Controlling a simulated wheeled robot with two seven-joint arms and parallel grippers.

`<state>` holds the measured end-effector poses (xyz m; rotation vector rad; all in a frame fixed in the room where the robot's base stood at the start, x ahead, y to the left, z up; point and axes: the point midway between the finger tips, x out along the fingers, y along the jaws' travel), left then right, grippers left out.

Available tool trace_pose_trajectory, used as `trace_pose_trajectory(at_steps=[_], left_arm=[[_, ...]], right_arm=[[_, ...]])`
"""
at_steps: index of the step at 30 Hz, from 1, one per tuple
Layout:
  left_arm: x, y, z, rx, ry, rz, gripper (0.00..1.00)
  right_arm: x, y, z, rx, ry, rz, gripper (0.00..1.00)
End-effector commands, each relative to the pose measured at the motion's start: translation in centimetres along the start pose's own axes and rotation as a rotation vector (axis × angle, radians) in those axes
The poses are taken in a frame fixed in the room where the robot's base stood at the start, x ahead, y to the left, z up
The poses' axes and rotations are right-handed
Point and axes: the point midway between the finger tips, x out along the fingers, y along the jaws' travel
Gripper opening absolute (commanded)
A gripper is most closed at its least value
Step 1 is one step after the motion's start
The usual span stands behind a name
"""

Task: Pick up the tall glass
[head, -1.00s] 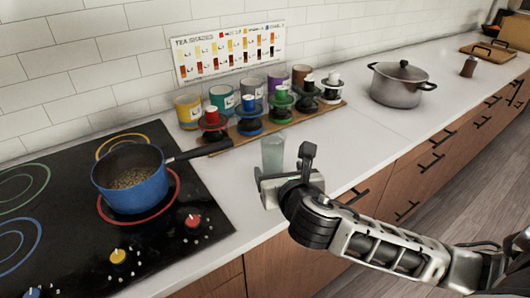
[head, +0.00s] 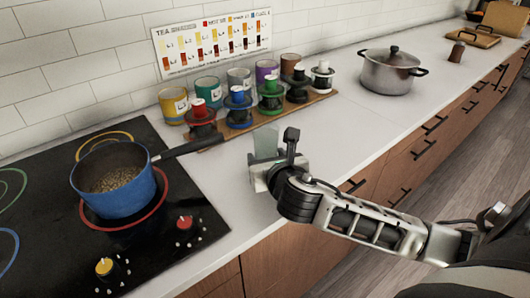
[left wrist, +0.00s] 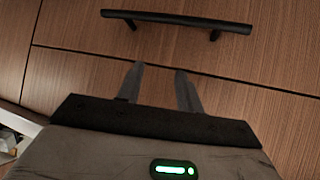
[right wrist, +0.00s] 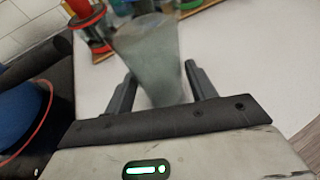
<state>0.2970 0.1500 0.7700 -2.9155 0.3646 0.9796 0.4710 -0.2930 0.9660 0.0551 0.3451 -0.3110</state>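The tall glass (head: 266,142) is a grey-green translucent tumbler near the counter's front edge, right of the stove. My right gripper (head: 264,168) is at it, and its body hides the lower part in the head view. My left gripper (left wrist: 158,68) is open and empty in front of a wooden drawer, seen only in the left wrist view.
A blue saucepan (head: 112,192) sits on the black stove (head: 60,240), its handle reaching toward the glass. A steel pot (head: 388,75) is further right. The counter between (head: 330,120) is clear.

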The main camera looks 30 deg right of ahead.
Motion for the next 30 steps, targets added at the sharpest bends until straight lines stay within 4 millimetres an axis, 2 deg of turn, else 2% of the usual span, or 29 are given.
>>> trace_pose_trajectory(at_steps=[1,3,17,27,30], left_arm=[[0.0,0.0,0.1,0.001,-0.003,0.0,0.36],[0.0,0.0,0.2,0.001,-0.005,0.0,0.36],[-0.2,-0.2,0.3,0.003,-0.011,-0.003,0.36],[-1.1,-0.5,-0.1,0.006,-0.028,-0.012,0.36],[-0.8,-0.7,0.3,0.006,-0.026,-0.016,0.36]], right_arm=[[0.0,0.0,0.0,0.0,0.0,0.0,0.42],[0.0,0.0,0.0,0.0,0.001,0.0,0.22],[-0.1,0.0,0.2,-0.001,0.001,0.0,0.22],[-0.7,0.1,1.9,-0.001,-0.001,0.001,0.22],[-0.8,0.1,2.4,0.0,-0.005,0.002,0.22]])
